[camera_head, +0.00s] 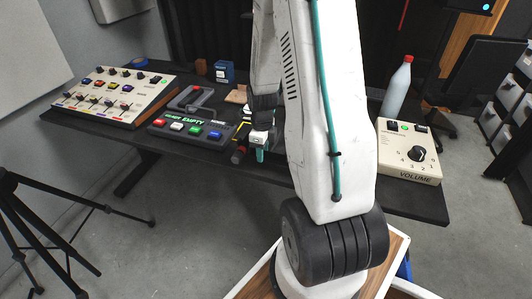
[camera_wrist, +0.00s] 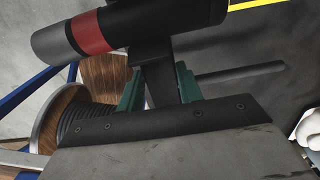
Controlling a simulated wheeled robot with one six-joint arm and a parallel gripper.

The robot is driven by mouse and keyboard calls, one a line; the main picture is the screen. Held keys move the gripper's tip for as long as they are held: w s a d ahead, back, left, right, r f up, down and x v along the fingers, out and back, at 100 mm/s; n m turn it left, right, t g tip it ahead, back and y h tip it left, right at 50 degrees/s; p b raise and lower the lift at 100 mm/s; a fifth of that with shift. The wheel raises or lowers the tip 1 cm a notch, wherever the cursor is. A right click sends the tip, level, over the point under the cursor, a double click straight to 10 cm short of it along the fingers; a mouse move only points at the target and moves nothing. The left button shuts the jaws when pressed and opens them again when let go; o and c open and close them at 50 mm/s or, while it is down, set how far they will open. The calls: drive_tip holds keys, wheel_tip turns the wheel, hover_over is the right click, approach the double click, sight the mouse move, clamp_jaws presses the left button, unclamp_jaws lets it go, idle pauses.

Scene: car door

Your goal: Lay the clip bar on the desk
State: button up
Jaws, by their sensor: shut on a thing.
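The clip bar (camera_wrist: 150,22) is a black rod with a red band and a grey end. It crosses the top of the wrist view, and a short dark stem runs from it down between my gripper's teal fingers (camera_wrist: 158,90). My gripper is shut on this stem. In the head view my gripper (camera_head: 260,152) is over the front part of the black desk (camera_head: 430,205). The bar (camera_head: 239,150) shows small beside it, partly covered. I cannot tell whether the bar touches the desk.
A button panel (camera_head: 190,130) lies just left of my gripper. A slider console (camera_head: 110,97) stands at the far left. A blue box (camera_head: 225,72) is at the back. A white bottle (camera_head: 397,90) and the volume box (camera_head: 409,150) stand at the right. A tripod (camera_head: 45,190) stands on the floor at left.

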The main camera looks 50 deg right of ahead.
drive_tip(key=shift+w+d+f, duration=0.1)
drive_tip(key=shift+w+d, duration=0.2)
drive_tip(key=shift+d, duration=0.45)
drive_tip(key=shift+w+d+f, duration=0.1)
drive_tip(key=shift+w+d, duration=0.15)
drive_tip(key=shift+d, duration=0.45)
drive_tip(key=shift+f, duration=1.7)
drive_tip(key=shift+f, duration=0.15)
drive_tip(key=o, duration=1.1)
